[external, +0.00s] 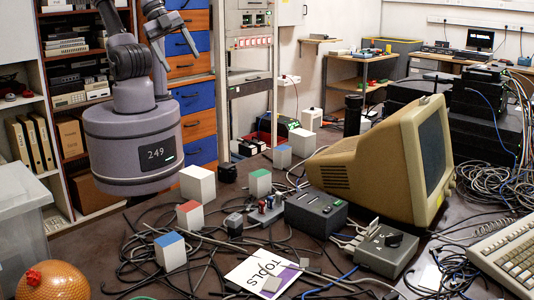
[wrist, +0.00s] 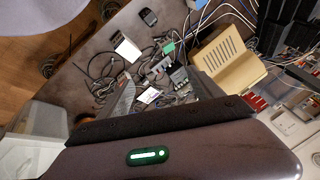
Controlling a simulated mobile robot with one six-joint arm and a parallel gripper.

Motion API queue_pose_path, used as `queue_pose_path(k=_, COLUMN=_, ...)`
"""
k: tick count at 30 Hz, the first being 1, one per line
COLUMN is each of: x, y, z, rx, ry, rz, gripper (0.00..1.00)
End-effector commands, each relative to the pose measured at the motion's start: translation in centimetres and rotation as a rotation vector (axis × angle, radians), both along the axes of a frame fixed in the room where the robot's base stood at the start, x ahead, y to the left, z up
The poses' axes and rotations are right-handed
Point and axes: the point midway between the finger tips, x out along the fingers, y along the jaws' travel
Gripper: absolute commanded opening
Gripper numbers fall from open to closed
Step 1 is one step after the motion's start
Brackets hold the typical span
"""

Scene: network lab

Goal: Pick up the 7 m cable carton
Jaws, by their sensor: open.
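Several small white cartons stand on the dark table, and I cannot read a length on any of them. In the external view there are a blue-topped carton (external: 171,252), a red-topped carton (external: 190,216), a green-topped carton (external: 260,183), a plain white carton (external: 197,184), a greyish-blue-topped carton (external: 282,157) and another white carton (external: 302,142) farther back. I cannot tell which is the 7 m one. My gripper (external: 182,60) is open and empty, raised well above the table. In the wrist view its fingers (wrist: 163,82) stand apart over the cluttered tabletop.
Black cables (external: 130,240) tangle around the near cartons. A beige monitor (external: 345,170), a dark box (external: 315,213) and a grey switch box (external: 385,250) stand to the right. A TOOLS sheet (external: 250,272) lies in front. An orange ball (external: 52,282) is at front left.

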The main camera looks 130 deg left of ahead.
Motion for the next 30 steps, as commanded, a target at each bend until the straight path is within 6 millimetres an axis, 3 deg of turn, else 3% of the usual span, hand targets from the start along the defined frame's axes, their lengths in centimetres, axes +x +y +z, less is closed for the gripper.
queue_pose_path(k=5, x=0.2, y=-0.1, z=0.1, rx=-0.002, ry=0.001, rz=-0.001, gripper=0.75)
queue_pose_path(k=7, x=1.7, y=-0.7, z=0.3, rx=-0.017, ry=0.007, rz=0.009, gripper=0.75)
queue_pose_path(k=8, x=3.0, y=-1.3, z=0.4, rx=-0.032, ry=0.010, rz=0.018, gripper=0.75)
queue_pose_path(k=11, x=9.7, y=-5.2, z=-0.1, rx=-0.101, ry=0.028, rz=0.067, gripper=0.75)
queue_pose_path(k=12, x=12.8, y=-7.7, z=-1.0, rx=-0.133, ry=0.033, rz=0.091, gripper=0.75)
queue_pose_path(k=15, x=19.2, y=-14.9, z=-5.0, rx=-0.208, ry=0.051, rz=0.150, gripper=0.75)
queue_pose_path(k=18, x=22.9, y=-22.0, z=-10.2, rx=-0.267, ry=0.071, rz=0.202, gripper=0.75)
queue_pose_path(k=21, x=24.2, y=-26.9, z=-14.6, rx=-0.305, ry=0.088, rz=0.239, gripper=0.75)
queue_pose_path(k=24, x=24.7, y=-29.2, z=-17.0, rx=-0.325, ry=0.095, rz=0.260, gripper=0.75)
queue_pose_path(k=30, x=26.4, y=-29.6, z=-22.2, rx=-0.329, ry=0.099, rz=0.269, gripper=0.75)
